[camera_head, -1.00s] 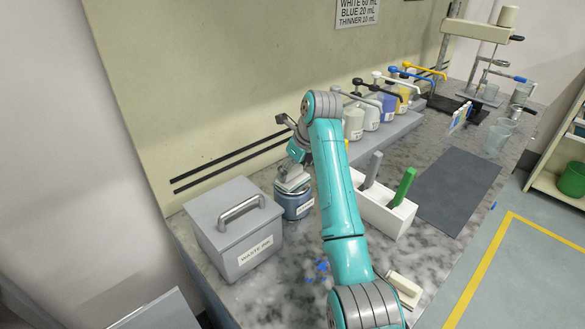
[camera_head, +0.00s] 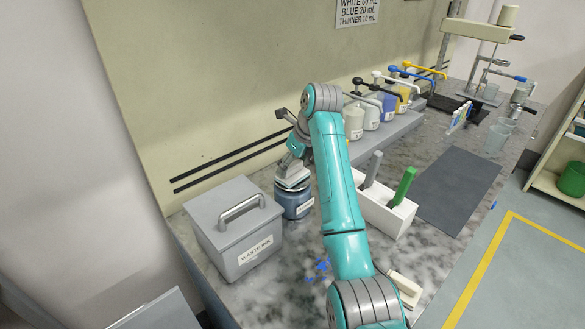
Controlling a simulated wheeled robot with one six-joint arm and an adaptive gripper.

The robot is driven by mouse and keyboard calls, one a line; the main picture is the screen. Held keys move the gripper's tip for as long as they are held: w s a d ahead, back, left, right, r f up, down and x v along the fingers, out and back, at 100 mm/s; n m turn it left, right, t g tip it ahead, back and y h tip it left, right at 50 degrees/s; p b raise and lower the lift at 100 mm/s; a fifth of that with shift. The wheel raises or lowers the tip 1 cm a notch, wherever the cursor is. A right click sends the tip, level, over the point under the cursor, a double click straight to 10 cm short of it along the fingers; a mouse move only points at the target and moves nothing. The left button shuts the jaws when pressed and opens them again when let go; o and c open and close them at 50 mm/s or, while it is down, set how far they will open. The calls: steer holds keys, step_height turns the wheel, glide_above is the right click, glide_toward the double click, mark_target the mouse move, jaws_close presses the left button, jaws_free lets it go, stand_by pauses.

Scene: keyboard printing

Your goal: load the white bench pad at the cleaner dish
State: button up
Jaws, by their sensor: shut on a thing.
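The cleaner dish (camera_head: 294,203) is a round blue-grey pot with a white label, standing on the bench just right of the waste ink box. The white bench pad (camera_head: 291,183) is a pale block over the top of the dish. My gripper (camera_head: 290,167) is above the dish, pointing down, shut on the pad. The pad covers most of the dish's opening. I cannot tell whether it touches the dish. My fingertips are small and partly hidden here.
The grey waste ink box (camera_head: 232,228) stands close on the left. A white holder (camera_head: 384,211) with a grey and a green handle is on the right. Pump bottles (camera_head: 372,112) line the back. A dark mat (camera_head: 455,180) is clear. Blue spots (camera_head: 321,266) mark the bench.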

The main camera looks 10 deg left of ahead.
mark_target(293, 164)
steer(key=shift+r, duration=2.75)
